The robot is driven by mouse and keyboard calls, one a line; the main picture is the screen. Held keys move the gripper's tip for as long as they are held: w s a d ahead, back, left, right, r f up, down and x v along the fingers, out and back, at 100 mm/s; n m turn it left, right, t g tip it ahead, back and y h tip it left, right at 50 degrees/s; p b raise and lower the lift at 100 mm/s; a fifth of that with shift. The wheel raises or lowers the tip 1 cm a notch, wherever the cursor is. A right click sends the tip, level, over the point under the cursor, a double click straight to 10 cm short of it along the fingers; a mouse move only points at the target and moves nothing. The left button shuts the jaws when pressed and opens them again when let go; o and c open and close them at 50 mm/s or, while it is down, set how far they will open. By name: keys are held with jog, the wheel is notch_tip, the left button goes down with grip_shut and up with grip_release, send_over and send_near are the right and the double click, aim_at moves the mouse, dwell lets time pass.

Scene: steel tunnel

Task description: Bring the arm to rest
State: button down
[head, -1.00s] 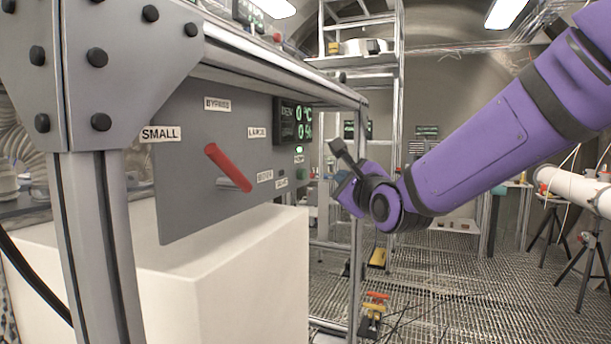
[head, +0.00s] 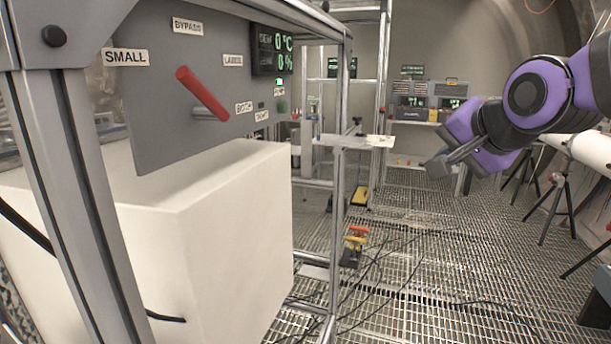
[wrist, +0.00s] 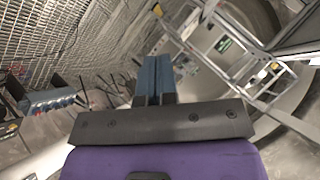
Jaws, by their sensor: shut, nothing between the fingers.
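My gripper (head: 437,166) is at the end of my purple arm (head: 540,95), at the right of the head view. It hangs in free air, well apart from the grey panel on the left. In the wrist view its two blue-grey fingers (wrist: 157,78) lie together, shut and empty. The arm is bent, with the gripper pointing to the left and slightly down.
A grey panel (head: 170,120) with a red-handled lever (head: 202,94) and labels stands at the left in a metal frame (head: 80,190). A white block (head: 200,230) is below it. A white pipe (head: 580,150) on tripods is at the right. Cables cross the open grating floor (head: 420,270).

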jog(key=s+d+f+n+g+h, duration=0.1)
jog(key=s+d+f+n+g, duration=0.1)
jog(key=s, duration=0.6)
jog(key=s+d+f+n+g+h, duration=0.1)
jog(key=s+d+f+n+g, duration=0.2)
jog(key=s+d+n, duration=0.2)
jog(key=s+n, duration=0.1)
jog(key=s, duration=0.2)
jog(key=shift+s+d+f, duration=0.15)
jog(key=shift+s+d, duration=0.15)
jog(key=shift+s, duration=0.1)
